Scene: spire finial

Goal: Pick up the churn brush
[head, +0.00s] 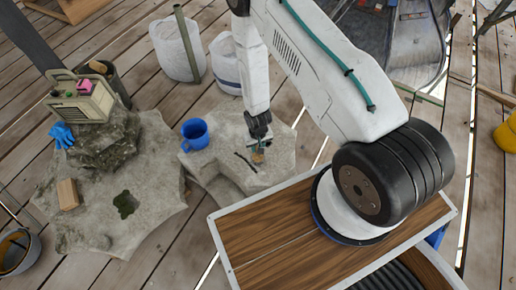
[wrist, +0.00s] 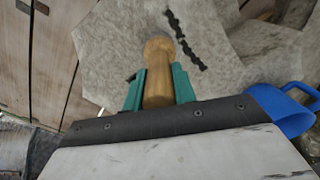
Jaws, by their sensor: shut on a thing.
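My gripper (head: 258,146) is at the stone slab in the middle of the head view, pointing down. In the wrist view its green fingers (wrist: 159,88) are closed on both sides of a wooden handle with a rounded knob end, which I take to be the churn brush (wrist: 158,66). In the head view only a small brownish part of the brush (head: 258,157) shows below the fingers. The brush's other end is hidden behind the gripper. I cannot tell whether the brush touches the slab.
A dark jagged strip (head: 245,162) lies on the pale stone slab (head: 278,172) close to the gripper. A blue mug (head: 195,134) stands at the slab's left. White buckets (head: 178,48) stand behind. A larger stone (head: 155,185) with a wooden block (head: 68,194) lies left.

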